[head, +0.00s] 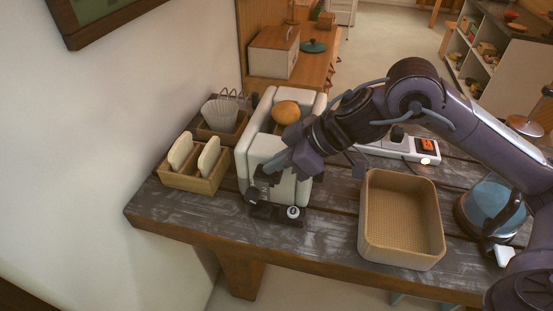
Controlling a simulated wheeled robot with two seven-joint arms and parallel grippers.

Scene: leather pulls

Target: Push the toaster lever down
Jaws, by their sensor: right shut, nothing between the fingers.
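The white toaster (295,189) stands on the dark wooden table, left of the middle. A round orange-brown thing (286,112) shows at its top. My right gripper (262,184) is at the toaster's near face, pointing down and to the left. It is shut with nothing in it. The gripper and wrist cover part of the near face, so the lever is hidden or cannot be told apart from the gripper. A dark base with a round knob (293,212) shows below the gripper. My left gripper is not in view.
A wooden holder (194,183) with two bread slices stands left of the toaster. Behind it is a box with a white ribbed cup (219,114). An empty tan tray (366,241), a power strip (396,147) and a blue-lidded kettle (487,203) are to the right.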

